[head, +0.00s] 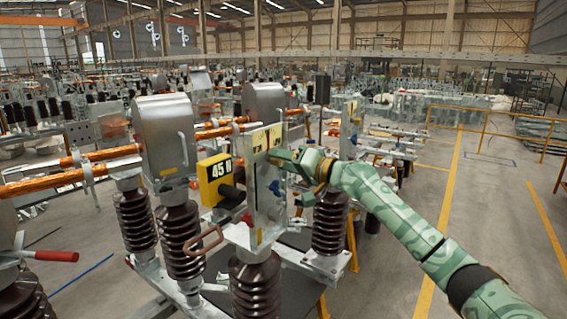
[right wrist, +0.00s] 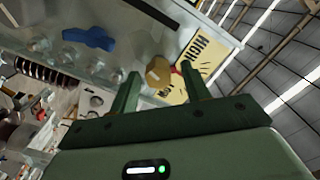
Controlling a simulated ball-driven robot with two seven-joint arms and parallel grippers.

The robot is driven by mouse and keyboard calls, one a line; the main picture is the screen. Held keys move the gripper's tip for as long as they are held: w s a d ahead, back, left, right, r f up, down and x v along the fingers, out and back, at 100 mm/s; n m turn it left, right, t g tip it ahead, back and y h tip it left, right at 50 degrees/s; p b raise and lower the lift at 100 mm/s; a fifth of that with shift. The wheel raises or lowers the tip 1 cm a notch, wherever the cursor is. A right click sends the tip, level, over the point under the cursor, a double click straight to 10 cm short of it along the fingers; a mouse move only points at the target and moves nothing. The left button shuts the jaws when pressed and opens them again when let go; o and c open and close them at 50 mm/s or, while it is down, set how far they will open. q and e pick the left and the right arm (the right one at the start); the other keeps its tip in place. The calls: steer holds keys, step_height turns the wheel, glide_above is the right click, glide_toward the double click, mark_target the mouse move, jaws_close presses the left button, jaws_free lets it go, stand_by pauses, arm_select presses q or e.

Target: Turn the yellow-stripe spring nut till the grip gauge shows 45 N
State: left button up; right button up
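A yellow box with a black face (head: 215,180) reads "45" and what looks like N; it sits left of a clear-fronted panel (head: 263,205). My right gripper (head: 287,158) is at the upper right of this panel. In the right wrist view a round brass-yellow knob (right wrist: 158,73) lies between the tips of the right gripper (right wrist: 160,70). The fingers are apart, with a gap seen on each side of the knob. I cannot make out a stripe on it. A blue knob (right wrist: 90,38) is farther left, also in the head view (head: 275,187). My left gripper is not in view.
A yellow label (right wrist: 196,58) marked "HIGH" and "LOW" is beside the brass knob, with a small red part between. Brown ribbed insulators (head: 180,235) and copper bars (head: 70,182) stand left and below. A red-handled lever (head: 57,256) is at the left. The floor is clear at right.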

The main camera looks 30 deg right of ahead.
steer(key=shift+f, duration=0.1)
steer(key=shift+s+d+f+b, duration=0.15)
steer(key=shift+s+d+b, duration=0.05)
steer(key=shift+s+b, duration=0.2)
steer(key=b+v, duration=0.9)
steer(key=v, duration=0.6)
steer(key=shift+s, duration=0.2)
steer(key=shift+d, duration=0.1)
